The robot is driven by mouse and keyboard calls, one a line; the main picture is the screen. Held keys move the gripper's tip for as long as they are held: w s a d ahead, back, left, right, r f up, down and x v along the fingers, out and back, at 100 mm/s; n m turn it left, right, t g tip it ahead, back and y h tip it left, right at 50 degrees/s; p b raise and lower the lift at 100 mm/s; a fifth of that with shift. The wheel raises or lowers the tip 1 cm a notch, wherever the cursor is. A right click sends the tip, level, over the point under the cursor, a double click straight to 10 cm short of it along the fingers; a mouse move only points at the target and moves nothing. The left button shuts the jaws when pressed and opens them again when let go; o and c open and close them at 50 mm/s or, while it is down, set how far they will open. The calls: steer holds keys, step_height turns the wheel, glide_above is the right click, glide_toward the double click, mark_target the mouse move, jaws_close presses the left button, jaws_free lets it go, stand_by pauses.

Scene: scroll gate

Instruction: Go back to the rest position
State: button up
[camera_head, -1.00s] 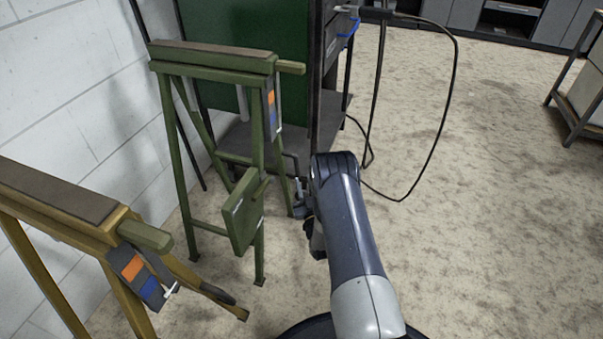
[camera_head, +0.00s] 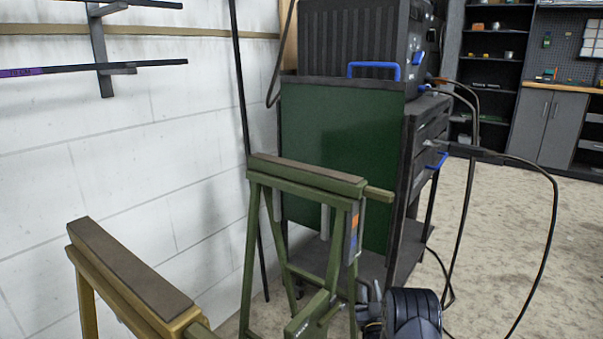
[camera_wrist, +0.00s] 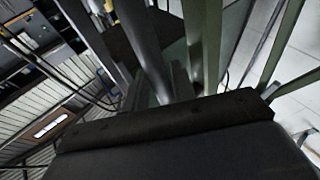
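My gripper (camera_head: 369,308) shows only in part at the bottom of the head view, beside the dark end of my arm (camera_head: 413,311). It is close to the right legs of a green trestle (camera_head: 308,176). Its fingertips are too small and covered to read as open or shut. In the wrist view a broad dark edge fills the bottom, and no clear fingers show. Pale green legs (camera_wrist: 283,45) and a grey post stand just beyond it. I cannot see anything held.
A yellow trestle (camera_head: 130,270) stands at the lower left, by the white wall (camera_head: 150,150). A black cart (camera_head: 430,130) with a green panel (camera_head: 335,150) stands behind the green trestle. Black cables (camera_head: 553,230) loop down at the right. The floor (camera_head: 500,225) there is mostly open.

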steer(key=shift+w+r, duration=0.2)
steer(key=shift+w, duration=0.35)
steer(key=shift+a, duration=0.1)
steer(key=shift+s+a, duration=0.15)
steer(key=shift+s, duration=0.1)
